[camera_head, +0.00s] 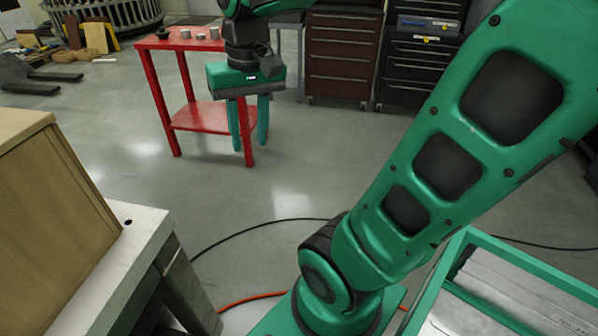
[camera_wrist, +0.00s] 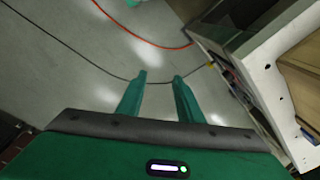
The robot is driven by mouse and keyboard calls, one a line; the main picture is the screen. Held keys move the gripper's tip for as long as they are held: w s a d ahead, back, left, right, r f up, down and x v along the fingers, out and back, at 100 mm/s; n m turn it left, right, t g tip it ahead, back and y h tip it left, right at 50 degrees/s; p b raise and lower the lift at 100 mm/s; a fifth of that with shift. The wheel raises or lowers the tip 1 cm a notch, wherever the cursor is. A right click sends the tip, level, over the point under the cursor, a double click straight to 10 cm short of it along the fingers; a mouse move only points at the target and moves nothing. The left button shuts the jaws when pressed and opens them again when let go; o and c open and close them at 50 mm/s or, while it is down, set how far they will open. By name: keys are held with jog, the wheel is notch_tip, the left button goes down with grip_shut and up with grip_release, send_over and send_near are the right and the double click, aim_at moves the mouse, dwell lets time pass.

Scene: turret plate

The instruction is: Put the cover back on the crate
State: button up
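My gripper (camera_head: 249,147) hangs pointing down above the open floor, in front of the red table. Its two green fingers are apart with nothing between them; the wrist view also shows the empty gap (camera_wrist: 159,77). A tan wooden box (camera_head: 55,205) stands on a pale bench at the left edge of the head view, cut off by the frame. Part of it shows at the right edge of the wrist view (camera_wrist: 301,75). It may be the crate, but I cannot tell. I cannot make out a separate cover in either view.
The pale bench (camera_head: 118,238) stands at the left. A red table (camera_head: 209,119) with small round parts on top is behind my gripper. Dark drawer cabinets (camera_head: 343,57) stand at the back. A black cable (camera_head: 262,227) and an orange one (camera_head: 252,298) cross the otherwise clear middle floor.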

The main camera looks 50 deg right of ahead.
jog(key=s+d+f+m+g, duration=0.1)
jog(key=s+d+f, duration=0.4)
jog(key=s+f, duration=0.3)
jog(key=s, duration=0.4)
jog(key=shift+d+f+m, duration=0.15)
jog(key=shift+f+m, duration=0.1)
jog(key=shift+m, duration=0.15)
jog(key=shift+w, duration=0.1)
jog(key=shift+w+d+f, duration=0.1)
jog(key=shift+w+f, duration=0.15)
jog(key=shift+w, duration=0.4)
